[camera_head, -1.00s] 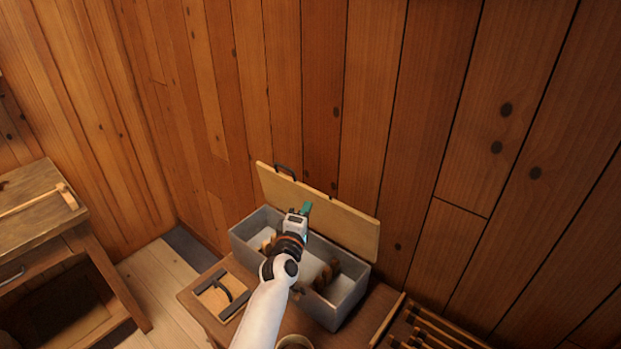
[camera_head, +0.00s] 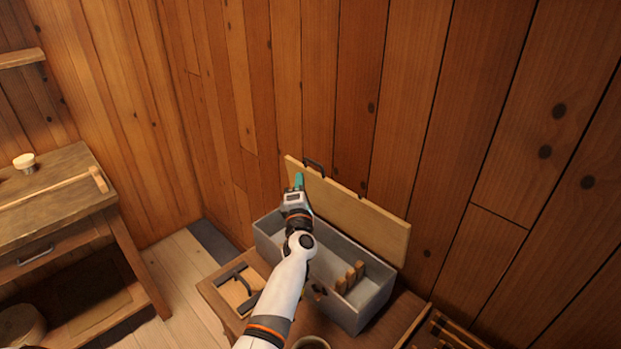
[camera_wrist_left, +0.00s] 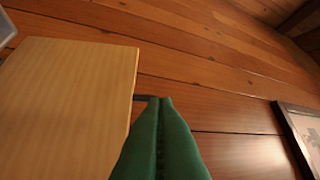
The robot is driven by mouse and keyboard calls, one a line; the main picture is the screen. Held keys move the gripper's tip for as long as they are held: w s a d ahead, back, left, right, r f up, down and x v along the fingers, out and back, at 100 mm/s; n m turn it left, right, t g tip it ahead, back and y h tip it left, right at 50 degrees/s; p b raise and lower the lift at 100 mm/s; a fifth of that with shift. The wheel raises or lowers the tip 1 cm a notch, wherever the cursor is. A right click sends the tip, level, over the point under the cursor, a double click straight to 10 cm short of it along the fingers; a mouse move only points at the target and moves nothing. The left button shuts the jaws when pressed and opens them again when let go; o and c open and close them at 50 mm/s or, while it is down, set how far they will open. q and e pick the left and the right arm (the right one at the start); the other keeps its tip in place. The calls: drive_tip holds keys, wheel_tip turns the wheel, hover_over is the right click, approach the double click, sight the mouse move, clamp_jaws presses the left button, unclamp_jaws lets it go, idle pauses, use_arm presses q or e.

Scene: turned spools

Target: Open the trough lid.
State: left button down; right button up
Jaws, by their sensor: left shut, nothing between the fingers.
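The trough (camera_head: 350,312) is a grey box on a low wooden table, with its inside showing. Its pale wooden lid (camera_head: 365,218) stands up at the back, close to the plank wall, with a dark handle (camera_head: 314,164) on its top edge. My left gripper (camera_head: 299,181) is in front of the lid's upper left part, its green fingers closed together. In the left wrist view the fingertips (camera_wrist_left: 159,100) are together and empty, beside the lid's edge (camera_wrist_left: 75,95); whether they touch it I cannot tell. My right gripper is not in view.
Brown wooden pieces (camera_head: 349,276) stand inside the trough. A workbench (camera_head: 50,215) stands at the left.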

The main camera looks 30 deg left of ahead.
sight(318, 166)
use_arm(q)
drive_tip(key=w, duration=0.1)
drive_tip(key=w+d, duration=0.1)
drive_tip(key=w+r, duration=0.1)
drive_tip(key=shift+w+d+r, duration=0.1)
drive_tip(key=shift+w+d, duration=0.05)
drive_tip(key=shift+d, duration=0.1)
drive_tip(key=shift+w+r, duration=0.15)
drive_tip(key=shift+r, duration=0.05)
drive_tip(key=p, duration=0.1)
drive_tip(key=w+p, duration=0.1)
drive_tip(key=w+d+r+m+g+p, duration=0.1)
drive_tip(key=shift+w+h, duration=0.25)
drive_tip(key=shift+h, duration=0.15)
drive_tip(key=shift+w+d+f+m, duration=0.15)
drive_tip(key=shift+w+f+m, duration=0.05)
drive_tip(key=shift+w+m, duration=0.25)
drive_tip(key=shift+f, duration=0.15)
